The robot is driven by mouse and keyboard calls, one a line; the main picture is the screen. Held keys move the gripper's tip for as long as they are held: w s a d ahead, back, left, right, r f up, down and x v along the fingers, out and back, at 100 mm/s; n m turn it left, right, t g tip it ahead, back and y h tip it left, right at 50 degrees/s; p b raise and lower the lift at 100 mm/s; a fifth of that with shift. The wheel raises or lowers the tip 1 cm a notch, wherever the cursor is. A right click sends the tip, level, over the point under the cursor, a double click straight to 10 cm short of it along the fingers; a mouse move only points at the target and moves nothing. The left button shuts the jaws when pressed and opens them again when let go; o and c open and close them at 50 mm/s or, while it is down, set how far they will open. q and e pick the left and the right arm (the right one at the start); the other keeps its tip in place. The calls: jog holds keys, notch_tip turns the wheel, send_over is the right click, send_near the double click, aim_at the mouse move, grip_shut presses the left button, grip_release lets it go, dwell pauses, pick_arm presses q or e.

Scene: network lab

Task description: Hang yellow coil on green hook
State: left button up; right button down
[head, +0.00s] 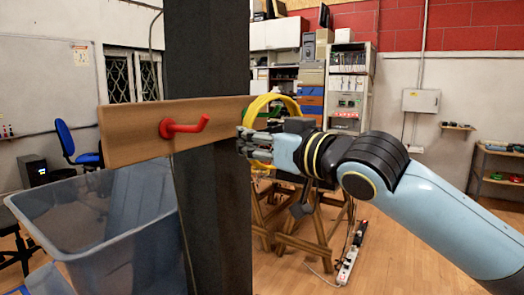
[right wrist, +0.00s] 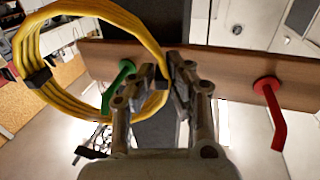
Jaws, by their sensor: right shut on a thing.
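The yellow coil (head: 272,98) is a ring of cable; it also shows large in the right wrist view (right wrist: 118,14), with dark ties. My right gripper (head: 246,143) is shut on the coil's edge, in front of the board's right end; its fingertips show in the right wrist view (right wrist: 168,76). The green hook (right wrist: 119,86) sticks out of the board, beside the fingers, and appears inside the ring's opening. I cannot tell whether it passes through the ring. The green hook is hidden in the head view. My left gripper is not in view.
A wooden board (head: 130,140) is fixed across a dark post (head: 205,60). A red hook (head: 184,127) projects from it; it also shows in the right wrist view (right wrist: 270,108). A translucent bin (head: 100,235) stands below left. Wooden trestles (head: 318,225) stand behind.

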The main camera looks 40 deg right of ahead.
jog(key=shift+w+a+f+b, duration=0.35)
jog(key=shift+w+f+b, duration=0.25)
jog(key=shift+w, duration=0.2)
jog(key=shift+w+a+f+b, duration=0.3)
jog(key=shift+w+f+b, duration=0.15)
jog(key=shift+w+f, duration=0.3)
jog(key=shift+r, duration=0.1)
